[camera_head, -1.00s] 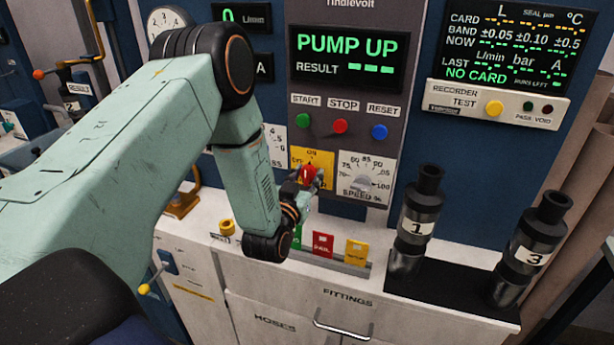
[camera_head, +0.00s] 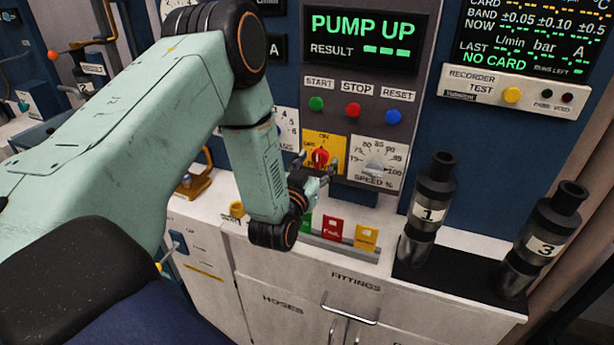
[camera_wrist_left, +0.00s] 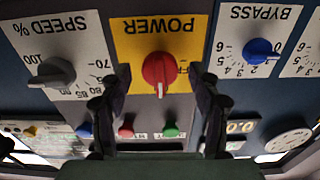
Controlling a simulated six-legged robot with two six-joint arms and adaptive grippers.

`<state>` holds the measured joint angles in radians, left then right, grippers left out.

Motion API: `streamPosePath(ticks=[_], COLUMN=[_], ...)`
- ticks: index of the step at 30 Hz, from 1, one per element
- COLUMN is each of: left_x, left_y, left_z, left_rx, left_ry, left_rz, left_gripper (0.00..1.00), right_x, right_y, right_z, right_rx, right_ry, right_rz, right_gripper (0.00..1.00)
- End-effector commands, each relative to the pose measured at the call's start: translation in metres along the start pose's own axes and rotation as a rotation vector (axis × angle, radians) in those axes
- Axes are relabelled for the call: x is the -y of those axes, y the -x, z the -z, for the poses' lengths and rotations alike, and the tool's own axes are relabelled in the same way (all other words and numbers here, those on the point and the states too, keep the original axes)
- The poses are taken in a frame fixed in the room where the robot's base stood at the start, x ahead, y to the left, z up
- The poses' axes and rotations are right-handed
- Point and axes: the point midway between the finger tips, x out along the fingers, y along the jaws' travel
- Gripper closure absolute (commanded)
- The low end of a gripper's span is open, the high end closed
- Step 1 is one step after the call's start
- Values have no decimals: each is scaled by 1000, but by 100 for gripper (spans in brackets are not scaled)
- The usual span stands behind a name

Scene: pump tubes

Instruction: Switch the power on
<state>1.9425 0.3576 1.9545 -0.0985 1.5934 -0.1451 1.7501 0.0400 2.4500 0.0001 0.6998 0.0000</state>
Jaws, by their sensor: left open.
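The red power knob (camera_head: 320,157) sits on a yellow plate (camera_head: 312,142) on the grey panel. In the wrist view, which is upside down, the red knob (camera_wrist_left: 159,70) has its white pointer line toward the picture's bottom, so it points up on the panel. Part of an OFF label shows beside it; small lettering above the knob in the head view looks like ON. My left gripper (camera_head: 318,167) is open in front of the knob. In the wrist view its fingers (camera_wrist_left: 160,78) stand apart on either side of the knob, with gaps. My right gripper is not in view.
The lit display (camera_head: 364,39) reads PUMP UP. Beside the knob is the grey speed dial (camera_head: 375,168); a blue bypass knob (camera_wrist_left: 261,50) is on the other side. Start, stop and reset buttons (camera_head: 352,110) are above. Card holders and black cylinders (camera_head: 430,205) stand on the counter below.

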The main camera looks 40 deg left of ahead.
Motion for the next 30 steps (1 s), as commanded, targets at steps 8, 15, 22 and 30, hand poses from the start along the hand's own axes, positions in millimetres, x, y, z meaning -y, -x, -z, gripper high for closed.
streamPosePath(ticks=[8, 15, 22, 30], left_x=[0, 0, 0, 0], left_y=[58, 94, 104, 104], left_z=[-1, 0, 1, 1], left_rx=[5, 1, -2, -2], left_ry=[1, 0, 0, 0], left_rz=[0, 0, 1, 1], left_gripper=[38, 38, 38, 38], right_x=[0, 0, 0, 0], right_y=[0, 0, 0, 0], right_z=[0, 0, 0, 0], right_rx=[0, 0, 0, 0], right_ry=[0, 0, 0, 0], right_rz=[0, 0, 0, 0], right_gripper=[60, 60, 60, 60])
